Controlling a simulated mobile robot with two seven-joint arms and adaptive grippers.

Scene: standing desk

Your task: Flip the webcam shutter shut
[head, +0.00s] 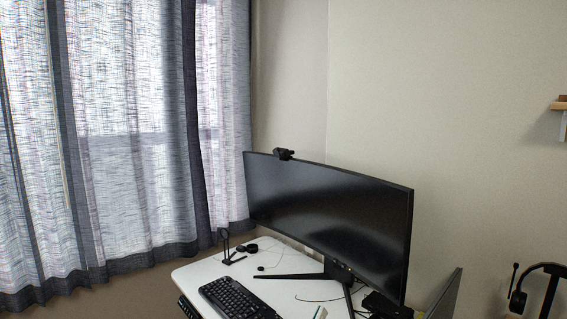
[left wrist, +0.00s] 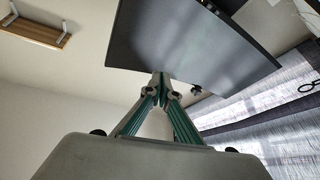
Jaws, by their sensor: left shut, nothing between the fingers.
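The webcam (head: 283,154) is a small black unit on the top edge of the wide curved monitor (head: 325,205), left of the middle. In the head view it is too small to tell how its shutter stands. In the left wrist view, a small dark shape that looks like the webcam (left wrist: 196,90) shows at the monitor's edge (left wrist: 190,35), right of the fingers. My left gripper (left wrist: 160,77) has its fingertips together and holds nothing. The fingers overlap the monitor in that picture; I cannot tell the distance. Neither gripper shows in the head view.
The white desk (head: 200,273) holds a black keyboard (head: 236,298), a small black stand (head: 229,248) and thin cables. Curtains (head: 120,140) hang at the left. A headset (head: 516,290) is at the far right. A wall shelf (head: 560,105) is above it. The space above the monitor is clear.

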